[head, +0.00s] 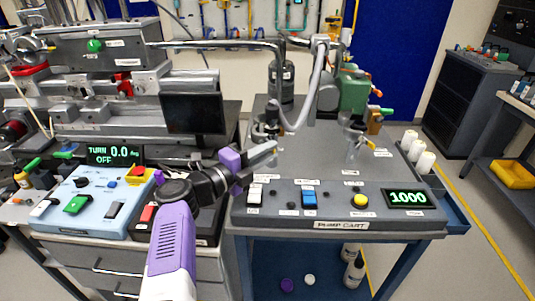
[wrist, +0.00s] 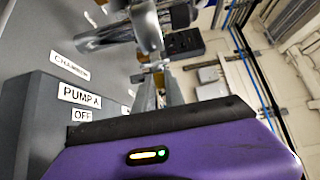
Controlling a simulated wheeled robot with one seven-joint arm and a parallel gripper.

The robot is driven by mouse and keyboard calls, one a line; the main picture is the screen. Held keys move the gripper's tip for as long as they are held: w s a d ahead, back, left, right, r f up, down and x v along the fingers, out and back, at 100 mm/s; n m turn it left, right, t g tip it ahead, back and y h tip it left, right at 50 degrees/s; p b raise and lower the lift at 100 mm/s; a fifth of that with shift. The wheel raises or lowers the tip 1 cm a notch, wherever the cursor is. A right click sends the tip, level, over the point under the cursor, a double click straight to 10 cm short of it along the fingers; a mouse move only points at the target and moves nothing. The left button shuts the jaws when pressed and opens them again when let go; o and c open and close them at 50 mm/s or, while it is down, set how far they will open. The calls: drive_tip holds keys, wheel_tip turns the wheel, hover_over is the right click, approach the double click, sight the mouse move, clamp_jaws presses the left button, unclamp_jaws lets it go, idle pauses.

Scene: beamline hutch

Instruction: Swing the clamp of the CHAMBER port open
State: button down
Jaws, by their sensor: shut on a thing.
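The port fitting (head: 266,130) stands at the back left of the pump cart top, under the bent metal pipe and hose. In the wrist view, metal port and clamp parts (wrist: 148,28) show at the top, near a label (wrist: 70,66) that appears to read CHAMBER. My gripper (head: 270,150) is just in front of this port, low over the cart top, with its jaws shut on what seems to be the clamp. The fingers hide the held part, so how far the clamp is swung cannot be told. The wrist view shows my purple gripper body below.
The pump cart (head: 335,226) has switches, a yellow button (head: 360,200) and a display (head: 407,198) reading 1000 along its front. A second fitting (head: 356,143) stands to the right, and a green-grey pump (head: 352,92) behind. A monitor (head: 193,113) stands at left.

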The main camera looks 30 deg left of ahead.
drive_tip(key=shift+w+d, duration=0.1)
drive_tip(key=shift+d, duration=0.05)
drive_tip(key=c, duration=1.4)
unclamp_jaws()
drive_tip(key=shift+s, duration=0.2)
drive_tip(key=p+v, duration=0.1)
drive_tip(key=v, duration=0.6)
drive_tip(key=shift+s, duration=0.25)
